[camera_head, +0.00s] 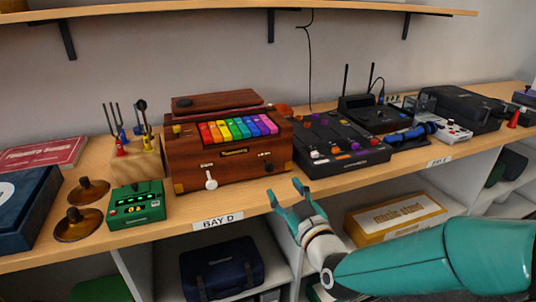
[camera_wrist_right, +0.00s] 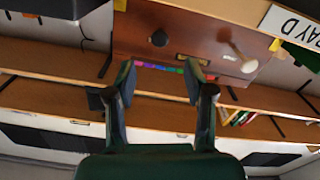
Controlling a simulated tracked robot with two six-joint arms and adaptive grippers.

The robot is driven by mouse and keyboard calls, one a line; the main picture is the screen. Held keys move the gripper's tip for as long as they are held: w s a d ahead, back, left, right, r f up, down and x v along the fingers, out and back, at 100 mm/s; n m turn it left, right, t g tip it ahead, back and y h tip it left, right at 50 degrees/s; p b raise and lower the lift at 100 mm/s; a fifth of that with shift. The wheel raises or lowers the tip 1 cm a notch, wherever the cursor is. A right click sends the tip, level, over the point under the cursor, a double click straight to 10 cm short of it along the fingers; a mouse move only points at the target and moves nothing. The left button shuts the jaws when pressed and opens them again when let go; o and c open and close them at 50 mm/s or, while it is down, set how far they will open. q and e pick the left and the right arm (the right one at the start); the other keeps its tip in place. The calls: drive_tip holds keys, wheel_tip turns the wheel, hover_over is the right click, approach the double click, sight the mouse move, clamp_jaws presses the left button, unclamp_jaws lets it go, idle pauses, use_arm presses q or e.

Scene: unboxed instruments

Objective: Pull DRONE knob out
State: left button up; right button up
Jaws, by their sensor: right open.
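A brown wooden instrument box (camera_head: 235,167) with rainbow keys stands on the shelf at centre-left. Its front carries a white knob (camera_head: 210,180) and a dark knob (camera_head: 267,167), each with a small label too small to read, so I cannot tell which is DRONE. The right wrist view shows the dark knob (camera_wrist_right: 159,38) and the white knob (camera_wrist_right: 246,64) upside down. My right gripper (camera_head: 286,190) is open and empty, in front of the shelf edge, below and right of the dark knob. In the wrist view the dark knob lies between its fingers (camera_wrist_right: 159,75), farther off. The left gripper is out of view.
A green device (camera_head: 136,204) and brass cymbals (camera_head: 79,222) lie left of the box, with tuning forks (camera_head: 138,140) behind. A black mixer-like panel (camera_head: 340,145) stands close on its right. The BAY D label (camera_head: 218,221) is on the shelf edge.

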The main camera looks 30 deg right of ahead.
sight(270, 169)
drive_tip(key=x, duration=1.1)
drive_tip(key=shift+w, duration=0.15)
drive_tip(key=shift+c, duration=0.3)
clamp_jaws()
